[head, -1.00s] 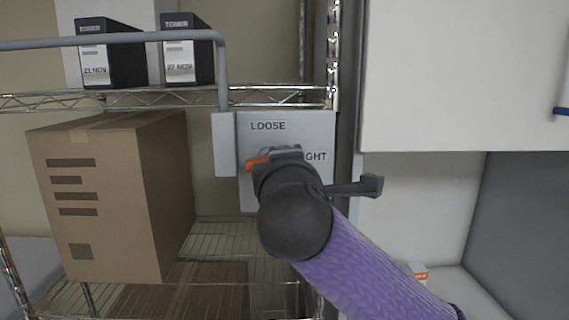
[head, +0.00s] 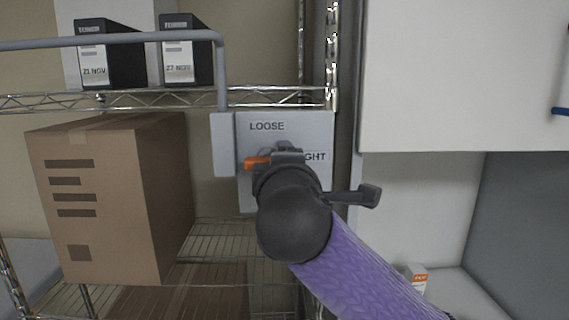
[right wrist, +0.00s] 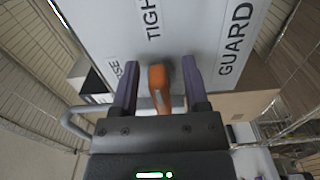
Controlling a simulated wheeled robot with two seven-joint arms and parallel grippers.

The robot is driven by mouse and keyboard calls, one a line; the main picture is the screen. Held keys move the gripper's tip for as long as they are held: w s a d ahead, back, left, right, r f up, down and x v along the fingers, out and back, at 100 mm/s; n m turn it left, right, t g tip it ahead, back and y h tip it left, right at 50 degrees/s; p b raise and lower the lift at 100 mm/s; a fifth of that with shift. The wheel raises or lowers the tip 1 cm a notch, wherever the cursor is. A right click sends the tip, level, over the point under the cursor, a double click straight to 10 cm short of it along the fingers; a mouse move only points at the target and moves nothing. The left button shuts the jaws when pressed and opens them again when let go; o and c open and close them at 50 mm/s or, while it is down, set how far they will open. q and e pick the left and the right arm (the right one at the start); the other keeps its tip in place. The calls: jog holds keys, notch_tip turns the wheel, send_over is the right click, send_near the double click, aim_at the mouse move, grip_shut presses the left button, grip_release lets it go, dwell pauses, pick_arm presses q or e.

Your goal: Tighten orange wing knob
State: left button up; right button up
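The orange wing knob (head: 256,163) is on the light grey panel (head: 284,124), below the word LOOSE and left of a partly hidden label ending in GHT. My right gripper (head: 285,152) is at the panel and hides part of the knob. In the right wrist view, the knob (right wrist: 159,88) stands between the two fingers of my right gripper (right wrist: 159,88). A gap shows on each side of the knob, so the fingers are open around it. The panel there shows TIGHT and GUARD. My left gripper is not in view.
A grey tube rail (head: 130,37) runs across the upper left, in front of two toner boxes (head: 112,55). A cardboard box (head: 105,205) stands on the wire shelf at left. A white cabinet (head: 455,80) is at upper right.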

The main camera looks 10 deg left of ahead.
jog(key=b+v, duration=0.2)
jog(key=v, duration=0.8)
jog(key=shift+b, duration=0.35)
